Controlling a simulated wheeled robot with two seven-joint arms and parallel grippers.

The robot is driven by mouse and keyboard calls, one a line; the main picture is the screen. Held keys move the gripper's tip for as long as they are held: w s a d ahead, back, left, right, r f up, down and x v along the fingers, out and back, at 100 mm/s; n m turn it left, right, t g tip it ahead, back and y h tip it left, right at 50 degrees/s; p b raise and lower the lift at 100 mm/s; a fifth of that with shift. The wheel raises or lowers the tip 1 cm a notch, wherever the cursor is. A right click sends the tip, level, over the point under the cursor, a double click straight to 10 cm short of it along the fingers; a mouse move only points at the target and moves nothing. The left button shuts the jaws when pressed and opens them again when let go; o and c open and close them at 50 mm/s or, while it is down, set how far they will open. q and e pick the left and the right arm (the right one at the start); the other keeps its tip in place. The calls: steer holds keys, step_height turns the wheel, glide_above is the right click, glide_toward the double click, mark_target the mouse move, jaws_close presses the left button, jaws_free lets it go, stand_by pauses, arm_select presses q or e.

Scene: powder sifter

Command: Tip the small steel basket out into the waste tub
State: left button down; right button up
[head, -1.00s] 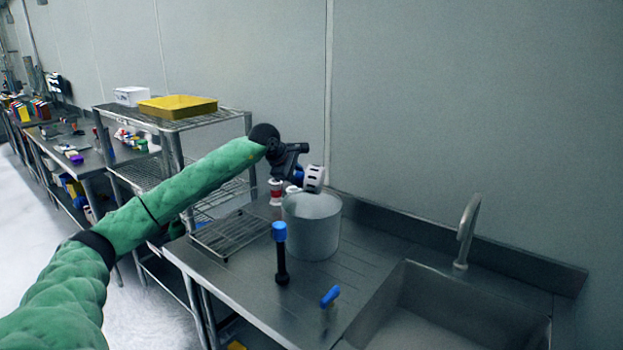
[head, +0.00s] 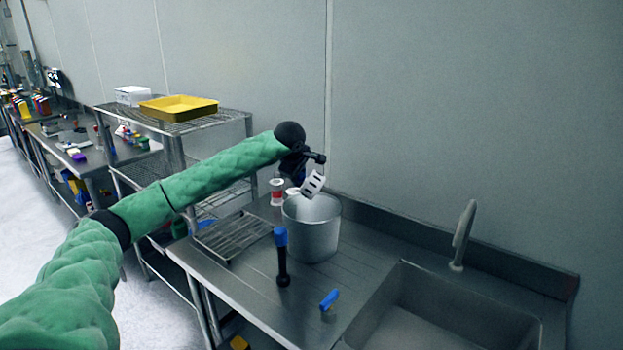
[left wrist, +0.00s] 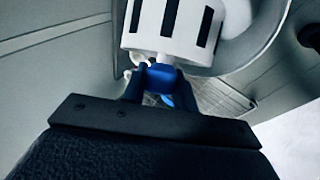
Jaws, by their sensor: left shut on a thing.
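The small steel basket (head: 312,184) is a pale, slotted cup. It hangs tilted over the mouth of the grey waste tub (head: 316,236), which stands on the steel counter. My left gripper (head: 301,174) is shut on the basket's blue handle, which also shows in the left wrist view (left wrist: 161,77). In that view the basket (left wrist: 172,22) is at the top, with the tub's rim (left wrist: 262,35) behind and to its right. The inside of the basket and the tub's contents are hidden. My right gripper is not in view.
A black tool with a blue top (head: 282,255) and a small blue-handled item (head: 329,303) stand in front of the tub. A wire rack (head: 232,237) lies left of it, with red-and-white containers (head: 277,191) behind. The sink (head: 440,310) and its tap (head: 463,235) are right.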

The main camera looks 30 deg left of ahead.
arm_select(q)
steer(key=shift+r, duration=0.25)
steer(key=shift+r+m+y+p, duration=0.3)
steer(key=shift+r+y+p, duration=0.15)
steer(key=shift+y+p, duration=0.3)
steer(key=shift+r+m+g+y+p, duration=0.3)
steer(key=shift+g+y+p, duration=0.2)
steer(key=shift+y+p, duration=0.3)
steer(key=shift+r+y, duration=0.2)
steer(key=shift+y, duration=0.35)
steer(key=shift+m+y+p, duration=0.3)
steer(key=shift+y, duration=0.1)
steer(key=r+y+p, duration=0.1)
steer(key=m+g+y+p, duration=0.1)
steer(key=y, duration=0.1)
steer(key=shift+r, duration=0.35)
steer(key=shift+y+p, duration=0.3)
steer(key=shift+y, duration=0.1)
steer(key=shift+m+b, duration=0.3)
steer(key=shift+r+y, duration=0.1)
steer(key=shift+y, duration=0.4)
